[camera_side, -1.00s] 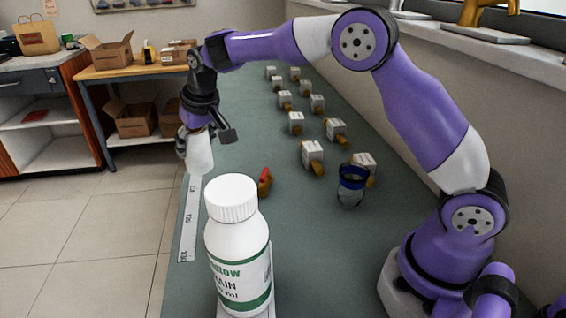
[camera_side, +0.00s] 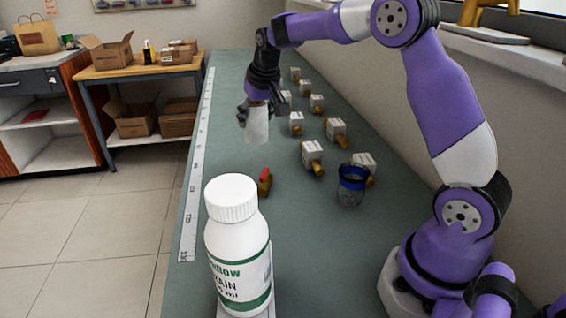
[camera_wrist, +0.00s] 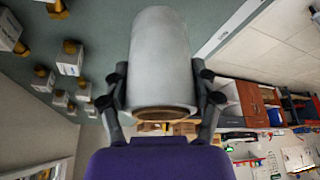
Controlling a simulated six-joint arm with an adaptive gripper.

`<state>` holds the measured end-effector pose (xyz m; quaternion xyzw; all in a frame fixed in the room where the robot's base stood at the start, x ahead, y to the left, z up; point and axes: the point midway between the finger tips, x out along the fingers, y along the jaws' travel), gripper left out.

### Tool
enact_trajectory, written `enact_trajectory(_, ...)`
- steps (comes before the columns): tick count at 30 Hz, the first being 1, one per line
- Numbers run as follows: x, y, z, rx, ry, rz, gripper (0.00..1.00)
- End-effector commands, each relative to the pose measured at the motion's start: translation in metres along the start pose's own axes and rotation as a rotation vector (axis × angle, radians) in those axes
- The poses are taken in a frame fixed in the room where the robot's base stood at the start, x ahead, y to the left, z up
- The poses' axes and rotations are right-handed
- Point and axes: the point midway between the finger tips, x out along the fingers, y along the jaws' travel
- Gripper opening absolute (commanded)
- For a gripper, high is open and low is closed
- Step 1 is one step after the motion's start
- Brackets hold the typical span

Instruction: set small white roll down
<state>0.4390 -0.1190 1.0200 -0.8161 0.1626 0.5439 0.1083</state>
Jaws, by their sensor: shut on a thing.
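The small white roll (camera_side: 257,124) is in my gripper (camera_side: 257,108), held roughly upright over the green bench top in the side view. Its lower end looks close to the bench, but I cannot tell whether it touches. In the wrist view the roll (camera_wrist: 162,62) fills the middle, with a brown cardboard core showing at its near end. My gripper's dark fingers (camera_wrist: 160,98) are closed on both sides of it.
The green bench (camera_side: 225,175) has a ruler strip (camera_side: 192,185) along its left edge. White boxes with brass fittings (camera_side: 312,155) stand in rows to the right. A blue-rimmed cup (camera_side: 351,187), a red-handled brass valve (camera_side: 264,183) and a large white bottle (camera_side: 238,255) stand nearer.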

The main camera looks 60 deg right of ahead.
Motion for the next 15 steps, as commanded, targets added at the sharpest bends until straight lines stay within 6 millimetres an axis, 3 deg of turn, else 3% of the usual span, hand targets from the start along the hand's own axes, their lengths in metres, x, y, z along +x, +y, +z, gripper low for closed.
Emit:
enact_trajectory(1,0.012,0.014,-0.002,0.007,-0.003,0.003,0.22)
enact_trajectory(6,0.042,0.049,-0.012,0.004,-0.001,0.001,0.22)
enact_trajectory(15,0.068,0.069,-0.014,-0.001,-0.002,-0.001,0.22)
